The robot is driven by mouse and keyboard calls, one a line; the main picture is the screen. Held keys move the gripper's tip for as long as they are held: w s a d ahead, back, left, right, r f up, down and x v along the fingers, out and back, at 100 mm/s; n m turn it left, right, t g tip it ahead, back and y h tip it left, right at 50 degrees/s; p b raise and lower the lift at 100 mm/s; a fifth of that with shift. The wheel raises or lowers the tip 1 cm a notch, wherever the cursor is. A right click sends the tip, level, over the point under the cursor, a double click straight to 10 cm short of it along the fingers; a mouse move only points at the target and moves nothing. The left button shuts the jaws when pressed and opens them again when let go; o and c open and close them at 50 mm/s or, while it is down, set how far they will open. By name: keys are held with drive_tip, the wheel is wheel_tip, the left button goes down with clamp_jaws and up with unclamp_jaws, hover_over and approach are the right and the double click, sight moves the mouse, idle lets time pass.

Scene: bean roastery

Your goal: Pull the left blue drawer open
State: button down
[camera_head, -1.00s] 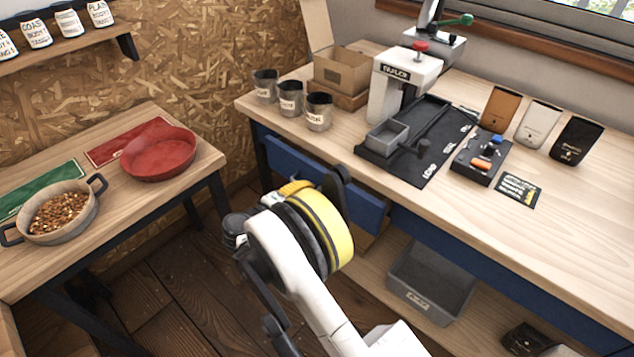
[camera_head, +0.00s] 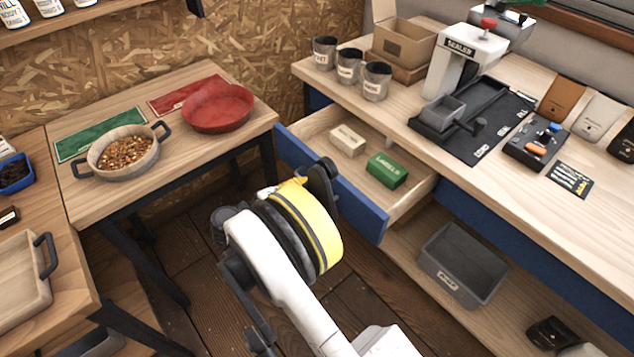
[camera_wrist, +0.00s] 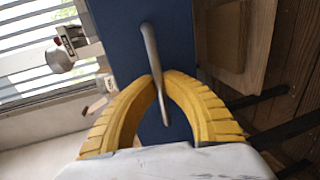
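The left blue drawer (camera_head: 365,212) stands pulled well out from under the workbench, its pale wooden inside showing. A cream box (camera_head: 348,140) and a green box (camera_head: 386,170) lie in it. In the wrist view the blue drawer front (camera_wrist: 177,35) has a grey bar handle (camera_wrist: 149,45). The yellow fingers of my gripper (camera_wrist: 159,80) are closed around this handle, one on each side. In the head view my arm and yellow gripper part (camera_head: 310,220) cover part of the drawer front, and the handle is hidden there.
The workbench (camera_head: 420,165) carries several grey cups, a cardboard box (camera_head: 404,42) and a sealer (camera_head: 465,58). A grey bin (camera_head: 462,262) sits on the lower shelf. The side table at left holds a red bowl (camera_head: 218,108) and a pot of beans (camera_head: 124,158). Floor shows between them.

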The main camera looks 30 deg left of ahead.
drive_tip(key=shift+f+v, duration=0.25)
drive_tip(key=shift+v, duration=1)
drive_tip(key=shift+a, duration=0.1)
drive_tip(key=c, duration=1.5)
unclamp_jaws()
drive_tip(key=v, duration=1.2)
